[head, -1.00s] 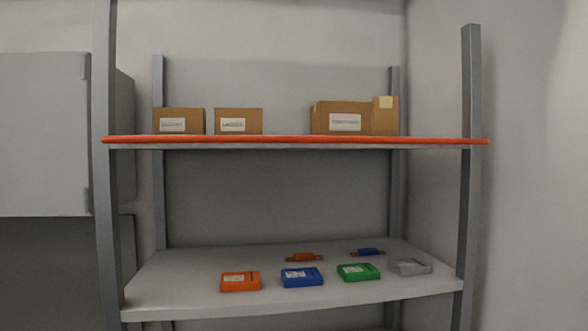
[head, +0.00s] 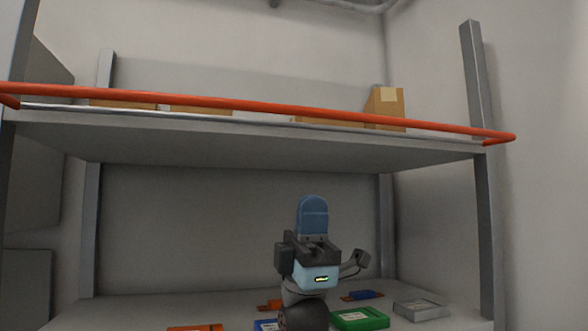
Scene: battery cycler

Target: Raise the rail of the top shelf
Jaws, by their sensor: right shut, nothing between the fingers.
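The orange rail (head: 270,106) runs across the front of the top shelf (head: 240,145), standing out in front of its edge. Its right end bends back towards the right post. In the picture the rail lies close along the shelf's front edge, slightly above it. My right gripper (head: 313,212) is below the top shelf and the rail, apart from both. Its blue fingers point up and are shut together with nothing between them. My left gripper is not in view.
Cardboard boxes (head: 386,108) stand on the top shelf, partly hidden by the rail. The lower shelf holds a green case (head: 360,319), a grey tray (head: 421,309) and other small coloured items, partly behind my right arm. Grey posts (head: 486,230) flank the shelves.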

